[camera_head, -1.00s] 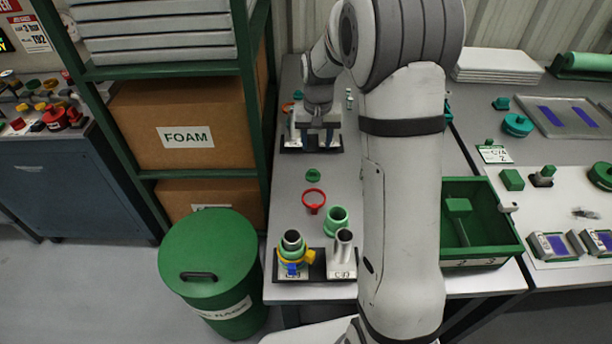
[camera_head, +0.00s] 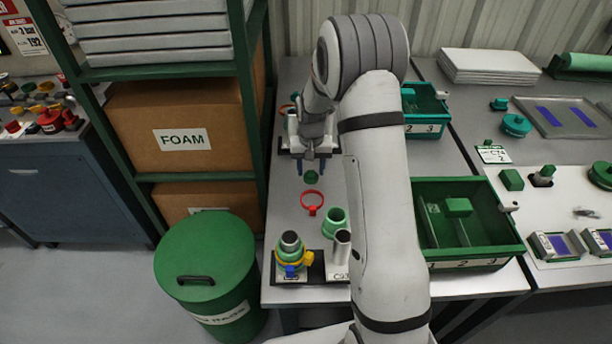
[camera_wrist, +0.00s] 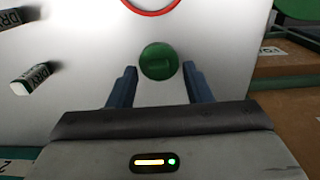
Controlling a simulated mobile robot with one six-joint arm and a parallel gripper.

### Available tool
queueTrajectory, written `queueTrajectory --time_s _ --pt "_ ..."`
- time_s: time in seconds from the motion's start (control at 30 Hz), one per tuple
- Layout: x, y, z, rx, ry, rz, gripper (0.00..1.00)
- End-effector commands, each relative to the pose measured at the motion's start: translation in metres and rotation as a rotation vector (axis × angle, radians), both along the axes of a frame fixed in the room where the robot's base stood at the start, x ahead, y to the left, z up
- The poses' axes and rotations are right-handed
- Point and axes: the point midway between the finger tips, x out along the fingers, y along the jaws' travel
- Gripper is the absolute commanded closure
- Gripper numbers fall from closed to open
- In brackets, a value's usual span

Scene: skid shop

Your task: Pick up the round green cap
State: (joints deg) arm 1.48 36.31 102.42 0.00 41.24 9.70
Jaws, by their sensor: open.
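The round green cap (camera_head: 311,177) lies flat on the grey table, just behind the red ring clamp. My gripper (camera_head: 312,166) is open and empty, pointing down over the table beside the cap. In the wrist view its two blue-grey fingers (camera_wrist: 159,76) stand to the left and right of the cap, with gaps on both sides. The cap appears slightly beyond the fingertips in that view. I cannot tell the height of the fingertips above the table.
The red ring (camera_head: 312,202) lies close to the cap. A stand with stacked rings on a post (camera_head: 291,255) and a green collar (camera_head: 334,222) are nearer the front. A green bin (camera_head: 470,188) stands to the right. The green shelf unit (camera_head: 262,150) borders the table's left.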

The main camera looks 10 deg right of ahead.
Motion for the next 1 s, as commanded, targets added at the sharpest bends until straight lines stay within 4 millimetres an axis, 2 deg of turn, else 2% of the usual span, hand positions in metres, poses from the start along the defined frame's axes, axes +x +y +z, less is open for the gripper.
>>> queueTrajectory --time_s 0.13,0.67,1.0 --pt "-0.0001 -0.0003 0.0003 0.0 0.0 0.0 0.55" --pt "-0.0002 -0.0008 0.0005 0.0 0.0 -0.001 0.99" --pt "0.0001 -0.001 0.0062 0.0 0.0 -0.002 1.0"
